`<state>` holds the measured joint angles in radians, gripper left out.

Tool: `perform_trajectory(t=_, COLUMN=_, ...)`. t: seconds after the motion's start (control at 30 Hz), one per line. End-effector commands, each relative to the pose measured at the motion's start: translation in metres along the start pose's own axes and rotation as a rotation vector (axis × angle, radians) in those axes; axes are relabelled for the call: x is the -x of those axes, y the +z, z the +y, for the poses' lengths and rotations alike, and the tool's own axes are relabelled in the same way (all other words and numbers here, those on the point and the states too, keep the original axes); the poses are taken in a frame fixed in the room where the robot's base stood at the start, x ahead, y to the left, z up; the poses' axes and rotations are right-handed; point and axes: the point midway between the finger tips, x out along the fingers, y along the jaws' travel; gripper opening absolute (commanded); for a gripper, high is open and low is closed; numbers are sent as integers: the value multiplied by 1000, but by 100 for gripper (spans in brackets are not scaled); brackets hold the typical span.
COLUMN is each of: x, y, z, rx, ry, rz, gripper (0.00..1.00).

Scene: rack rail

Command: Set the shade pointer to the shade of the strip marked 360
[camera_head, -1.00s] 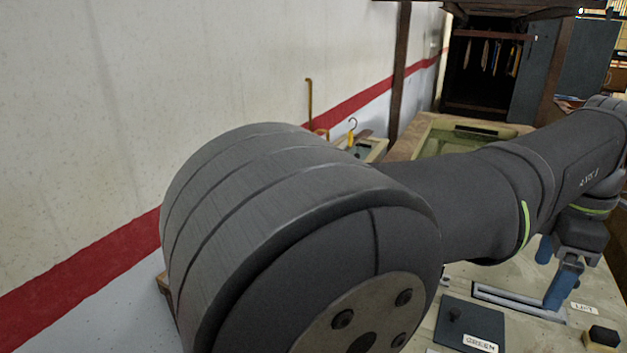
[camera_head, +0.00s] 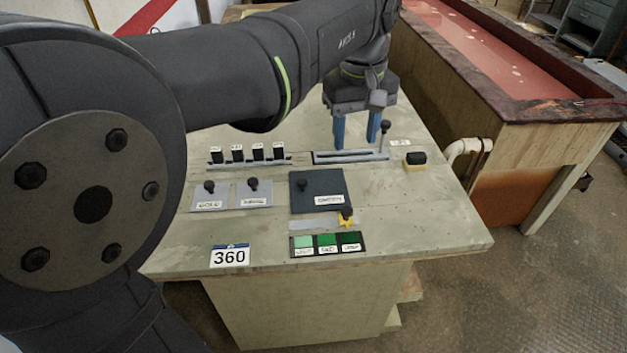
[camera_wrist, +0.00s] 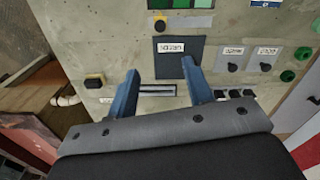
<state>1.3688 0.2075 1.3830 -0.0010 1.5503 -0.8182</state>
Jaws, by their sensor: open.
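The patches run from light at left to dark at right. A white card reading 360 (camera_head: 230,256) with a blue top edge lies on the front left of the worktop. My gripper (camera_head: 356,148) is open and empty, fingers down by the slotted rail behind the dark plate.
An upright lever (camera_head: 384,132) stands at the slotted rail's right end (camera_head: 345,157), close to my right finger. A dark knobbed plate (camera_head: 333,190), two grey knobbed plates (camera_head: 210,197), several black switches (camera_head: 237,153) and a black button (camera_head: 416,158) surround it. The worktop's front right is clear.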

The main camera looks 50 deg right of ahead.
Motion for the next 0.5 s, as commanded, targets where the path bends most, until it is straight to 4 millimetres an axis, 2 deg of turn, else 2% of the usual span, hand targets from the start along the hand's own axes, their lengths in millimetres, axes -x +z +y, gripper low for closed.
perform_trajectory(t=0.1, x=-7, y=0, z=0, rx=-231, ry=-1, rz=0, gripper=47)
perform_trajectory(t=0.23, x=-12, y=0, z=0, rx=-441, ry=-2, rz=-1, gripper=47)
perform_trajectory(t=0.33, x=-15, y=0, z=0, rx=-549, ry=-2, rz=-1, gripper=47)
perform_trajectory(t=0.5, x=-19, y=0, z=0, rx=-626, ry=-2, rz=-1, gripper=47)
